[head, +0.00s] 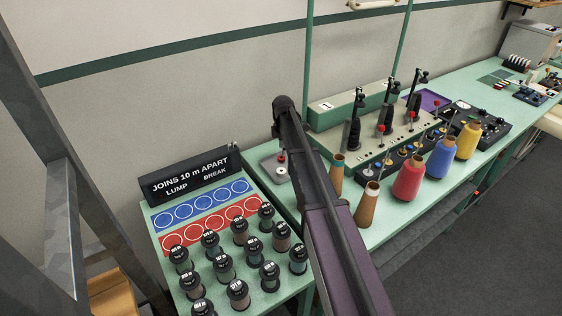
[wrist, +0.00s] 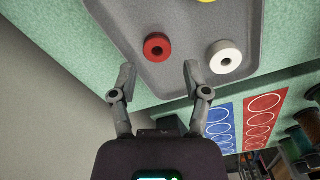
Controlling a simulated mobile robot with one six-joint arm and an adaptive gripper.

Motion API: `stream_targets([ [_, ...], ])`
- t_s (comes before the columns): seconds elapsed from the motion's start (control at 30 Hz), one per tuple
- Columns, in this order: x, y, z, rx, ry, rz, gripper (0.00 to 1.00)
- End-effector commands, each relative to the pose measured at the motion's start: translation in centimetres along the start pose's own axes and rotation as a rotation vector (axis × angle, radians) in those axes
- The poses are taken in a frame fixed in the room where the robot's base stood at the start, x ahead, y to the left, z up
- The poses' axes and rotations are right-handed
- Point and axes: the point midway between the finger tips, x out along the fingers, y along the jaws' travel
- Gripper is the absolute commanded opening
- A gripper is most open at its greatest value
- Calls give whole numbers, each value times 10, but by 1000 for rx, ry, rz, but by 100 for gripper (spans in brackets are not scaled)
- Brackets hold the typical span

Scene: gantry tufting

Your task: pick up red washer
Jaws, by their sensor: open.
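The red washer (wrist: 157,46) is a thick ring with a dark centre hole, lying on a grey tray (wrist: 186,24) in the wrist view. A white washer (wrist: 224,56) lies to its right, and part of a yellow washer (wrist: 206,1) shows at the top edge. My gripper (wrist: 160,76) is open and empty, its two fingers apart, with the red washer ahead of the gap between them. In the head view the tray (head: 268,167) sits on the green bench with the red washer (head: 281,158) on it; my arm covers its right side and the fingers are not clear.
A sign (head: 190,178) stands behind blue and red circle-marked strips and several dark spools on the left table. Right of my arm are thread cones, including a red cone (head: 409,178), and a green machine (head: 365,125) with upright posts.

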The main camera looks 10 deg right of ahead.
Motion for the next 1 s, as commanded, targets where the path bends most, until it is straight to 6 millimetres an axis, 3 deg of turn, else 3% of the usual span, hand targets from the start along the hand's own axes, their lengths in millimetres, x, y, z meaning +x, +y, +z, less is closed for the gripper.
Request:
stream_targets([
  [0.5, 40, 2, 0, 0, 0, 0, 61],
  [1.0, 43, 2, 0, 1, 0, 0, 61],
])
